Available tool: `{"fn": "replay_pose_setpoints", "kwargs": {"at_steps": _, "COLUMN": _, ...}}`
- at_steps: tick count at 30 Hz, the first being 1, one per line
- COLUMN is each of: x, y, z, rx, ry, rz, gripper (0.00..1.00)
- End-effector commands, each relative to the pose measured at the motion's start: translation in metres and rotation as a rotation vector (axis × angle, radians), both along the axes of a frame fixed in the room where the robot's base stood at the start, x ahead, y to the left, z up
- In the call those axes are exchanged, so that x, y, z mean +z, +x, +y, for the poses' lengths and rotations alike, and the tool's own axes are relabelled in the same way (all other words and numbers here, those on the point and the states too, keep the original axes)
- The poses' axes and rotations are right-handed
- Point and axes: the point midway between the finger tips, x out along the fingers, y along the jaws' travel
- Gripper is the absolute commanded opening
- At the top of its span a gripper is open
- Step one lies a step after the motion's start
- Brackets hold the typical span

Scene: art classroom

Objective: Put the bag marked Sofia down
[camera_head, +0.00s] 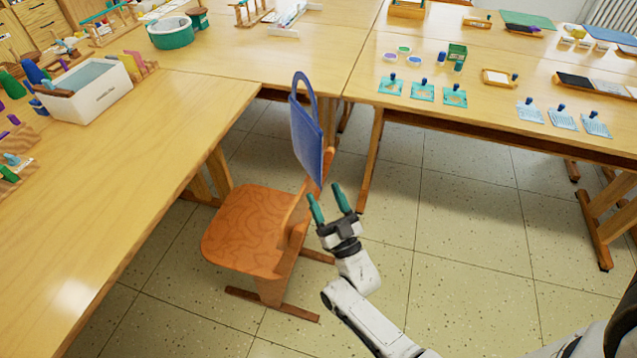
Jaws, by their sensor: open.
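A blue bag (308,140) with a looped handle hangs upright at the backrest of a wooden chair (245,232). No name can be read on it from here. My gripper (328,198) is open and empty, with its two green fingers pointing up toward the bag. In the picture, the fingers are just below and right of the bag's lower edge. I cannot tell whether they touch the bag or the chair back.
A long table (130,165) is at the left with a white bin (88,95). Another table (490,110) with printing items is at the back right. The tiled floor (450,230) is clear to the right of the chair.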

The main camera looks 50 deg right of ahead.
Motion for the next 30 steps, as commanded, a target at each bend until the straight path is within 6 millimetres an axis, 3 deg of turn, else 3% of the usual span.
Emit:
{"fn": "replay_pose_setpoints", "kwargs": {"at_steps": 6, "x": -0.025, "y": -0.031, "z": 0.015, "rx": 0.001, "ry": 0.0, "rz": 0.002, "gripper": 0.59}}
{"fn": "replay_pose_setpoints", "kwargs": {"at_steps": 12, "x": -0.033, "y": -0.044, "z": 0.021, "rx": 0.0, "ry": -0.001, "rz": 0.001, "gripper": 0.59}}
{"fn": "replay_pose_setpoints", "kwargs": {"at_steps": 30, "x": -0.034, "y": -0.046, "z": 0.022, "rx": -0.001, "ry": -0.001, "rz": 0.0, "gripper": 0.59}}
